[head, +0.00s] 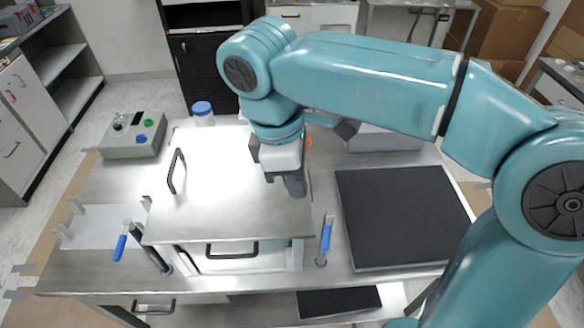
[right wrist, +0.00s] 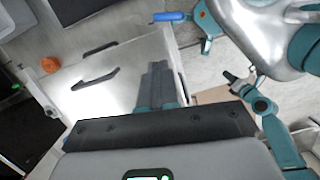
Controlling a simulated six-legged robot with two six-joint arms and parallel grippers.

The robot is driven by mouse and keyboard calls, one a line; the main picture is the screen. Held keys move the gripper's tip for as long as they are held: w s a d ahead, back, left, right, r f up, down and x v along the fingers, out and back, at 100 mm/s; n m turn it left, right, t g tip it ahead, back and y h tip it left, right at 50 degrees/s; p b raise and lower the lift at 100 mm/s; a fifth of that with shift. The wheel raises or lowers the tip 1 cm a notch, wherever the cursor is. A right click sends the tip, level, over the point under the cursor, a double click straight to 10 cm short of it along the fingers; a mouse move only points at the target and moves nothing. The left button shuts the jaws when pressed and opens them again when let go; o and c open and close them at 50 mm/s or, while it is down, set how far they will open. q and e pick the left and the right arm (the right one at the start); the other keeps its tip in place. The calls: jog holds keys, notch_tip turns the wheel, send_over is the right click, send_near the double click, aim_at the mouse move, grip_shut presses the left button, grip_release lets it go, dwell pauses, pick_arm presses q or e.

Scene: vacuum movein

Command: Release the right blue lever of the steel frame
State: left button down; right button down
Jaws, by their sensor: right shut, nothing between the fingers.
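The steel frame, a box with a flat metal top (head: 220,210), stands in the middle of the bench. Its right blue lever (head: 326,234) stands nearly upright beside the frame's front right corner. The left blue lever (head: 121,247) is tilted near the front left corner. My right gripper (head: 296,186) is shut and empty, pointing down near the right edge of the top, behind and left of the right lever and apart from it. In the right wrist view its fingers (right wrist: 157,85) are together over the metal top, and a blue lever (right wrist: 170,16) shows beyond. My left gripper is not in the head view.
A black mat (head: 400,215) lies right of the frame. A control box (head: 133,135) with buttons and a blue-capped bottle (head: 202,113) stand at the back left. Black handles project from the top (head: 176,170) and front (head: 232,250). My right arm hides part of the back right.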

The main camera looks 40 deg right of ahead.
notch_tip(320, 180, up, 2)
jog(key=shift+w+a, duration=0.15)
jog(key=shift+w+a, duration=0.1)
dwell(0.5)
